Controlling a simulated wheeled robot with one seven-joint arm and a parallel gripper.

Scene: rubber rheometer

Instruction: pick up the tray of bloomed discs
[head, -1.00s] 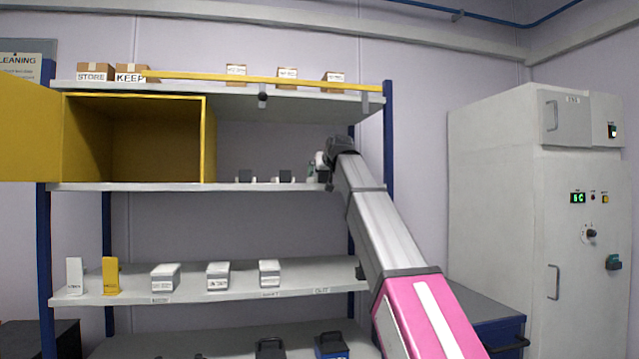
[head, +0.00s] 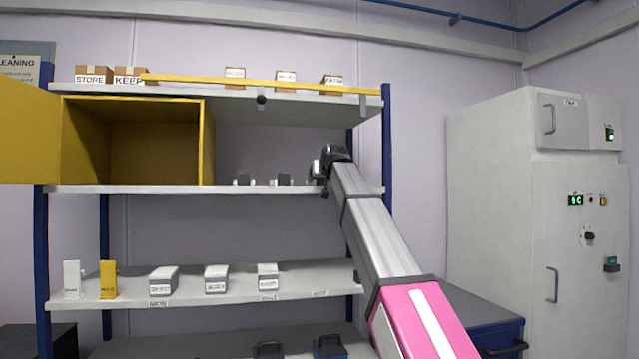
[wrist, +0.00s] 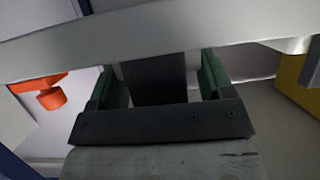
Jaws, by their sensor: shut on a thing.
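My gripper (head: 321,172) is at the right end of the middle shelf in the head view, with the arm reaching up to it from the lower right. In the wrist view my gripper (wrist: 158,72) has its two green fingers on either side of a dark upright block (wrist: 160,85), shut on it. The block looks like the handle of a tray. The discs and the rest of the tray are hidden, so I cannot tell its contents. Two small items with dark upright handles (head: 243,180) (head: 282,180) stand to the left on the same shelf.
A pale shelf edge (wrist: 150,32) crosses close in the wrist view. An open yellow cabinet (head: 208,145) stands left on the middle shelf (head: 130,190). A blue post (head: 387,140) is just right of the gripper. White boxes (head: 215,279) stand below. A white oven-like unit (head: 490,200) is far right.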

